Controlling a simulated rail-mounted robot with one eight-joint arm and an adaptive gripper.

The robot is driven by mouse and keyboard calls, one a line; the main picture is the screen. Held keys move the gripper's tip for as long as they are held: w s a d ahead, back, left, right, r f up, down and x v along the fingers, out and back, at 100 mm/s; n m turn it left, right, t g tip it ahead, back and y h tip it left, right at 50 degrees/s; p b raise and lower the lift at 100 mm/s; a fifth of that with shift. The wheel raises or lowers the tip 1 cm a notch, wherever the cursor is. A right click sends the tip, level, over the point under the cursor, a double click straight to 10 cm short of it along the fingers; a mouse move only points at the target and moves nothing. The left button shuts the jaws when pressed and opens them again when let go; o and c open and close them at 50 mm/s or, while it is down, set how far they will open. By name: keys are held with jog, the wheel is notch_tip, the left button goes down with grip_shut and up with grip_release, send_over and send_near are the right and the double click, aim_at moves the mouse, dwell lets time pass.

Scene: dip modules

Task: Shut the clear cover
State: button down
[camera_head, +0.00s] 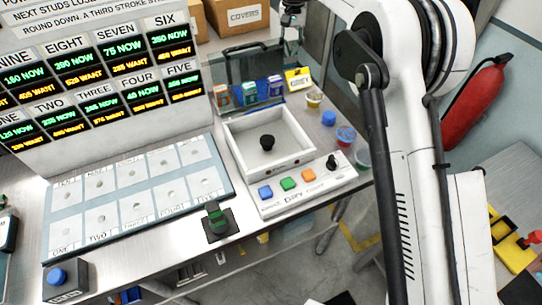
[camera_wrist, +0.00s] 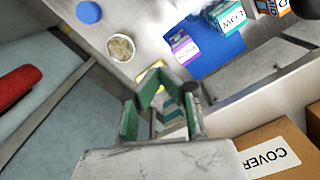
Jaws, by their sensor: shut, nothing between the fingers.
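The clear cover (camera_head: 240,66) is a smoky see-through panel with a dark rim. It stands raised along the back edge of the white open-topped box (camera_head: 232,150), which has a black knob (camera_head: 267,142) inside. In the wrist view a grey strip at the right may be the cover's edge, but I cannot tell. My gripper (camera_head: 291,18) is high behind the cover, to its right and apart from it in the head view. Its green-padded fingers also show in the wrist view (camera_wrist: 160,100), shut and empty.
Small boxes (camera_head: 249,92) stand on a blue mat behind the white box, with a yellow card and small cups (camera_head: 313,99) at right. A carton labelled COVERS (camera_head: 240,16) is behind. Coloured buttons (camera_head: 289,184) line the front; a labelled tray (camera_head: 130,190) lies left.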

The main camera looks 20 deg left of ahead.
jog(key=s+a+b, duration=0.1)
jog(key=s+a, duration=0.5)
jog(key=shift+s, duration=0.35)
dwell(1.2)
jog(key=shift+s+d+b, duration=1.6)
jog(key=shift+s+d, duration=0.55)
jog(key=shift+d, duration=0.25)
jog(key=s+d+b, duration=0.2)
jog(key=s+d, duration=0.5)
jog(key=shift+d, duration=0.4)
jog(key=shift+s, duration=0.1)
jog(key=s+d+f+b, duration=0.4)
jog(key=s+d+f, duration=0.1)
jog(key=shift+d, duration=0.4)
dwell(0.7)
jog(key=shift+s, duration=0.1)
